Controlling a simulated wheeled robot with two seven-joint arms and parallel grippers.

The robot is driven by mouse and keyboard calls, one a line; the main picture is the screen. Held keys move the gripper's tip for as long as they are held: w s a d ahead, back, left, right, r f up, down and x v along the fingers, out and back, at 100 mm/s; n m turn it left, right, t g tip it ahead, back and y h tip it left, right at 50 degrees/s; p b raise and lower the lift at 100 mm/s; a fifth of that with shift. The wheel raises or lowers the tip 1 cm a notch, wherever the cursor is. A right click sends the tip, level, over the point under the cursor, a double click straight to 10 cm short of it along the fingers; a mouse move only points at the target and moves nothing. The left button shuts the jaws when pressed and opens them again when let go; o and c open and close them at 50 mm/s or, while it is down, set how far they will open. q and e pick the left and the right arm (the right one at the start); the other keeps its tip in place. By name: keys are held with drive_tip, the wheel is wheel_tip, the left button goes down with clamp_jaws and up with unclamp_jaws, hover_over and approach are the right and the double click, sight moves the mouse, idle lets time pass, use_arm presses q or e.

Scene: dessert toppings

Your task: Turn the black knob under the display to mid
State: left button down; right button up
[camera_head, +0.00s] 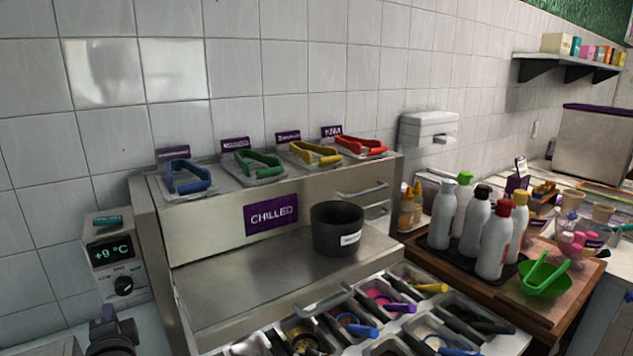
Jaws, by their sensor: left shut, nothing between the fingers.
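A grey control box (97,270) stands at the left against the tiled wall. Its dark display (110,251) reads +9 °C in green. The round black knob (123,285) sits below the display, with small printed labels around it. The labels are too small to read surely, and I cannot tell which one the knob points to. My left gripper (109,318) is at the bottom left, below and a little left of the knob, and apart from it. It is shut and empty. My right gripper is not in view.
A steel unit with a purple CHILLED sign (271,214) stands right of the box, with several coloured tongs on top. A black bin (337,229) stands on its ledge. Topping trays fill the front. Bottles (495,240) and a green bowl (545,279) are at the right.

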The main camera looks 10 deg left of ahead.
sight(124, 286)
use_arm(q)
drive_tip(key=b+x, duration=0.4)
drive_tip(key=x, duration=0.1)
drive_tip(key=shift+w+a+f, duration=0.15)
drive_tip(key=shift+a+f, duration=0.05)
drive_tip(key=shift+f, duration=0.15)
drive_tip(key=shift+w+a+r+b, duration=0.15)
drive_tip(key=shift+w+a+b, duration=0.25)
drive_tip(key=shift+b, duration=0.15)
drive_tip(key=shift+r, duration=0.1)
drive_tip(key=shift+w+d, duration=0.2)
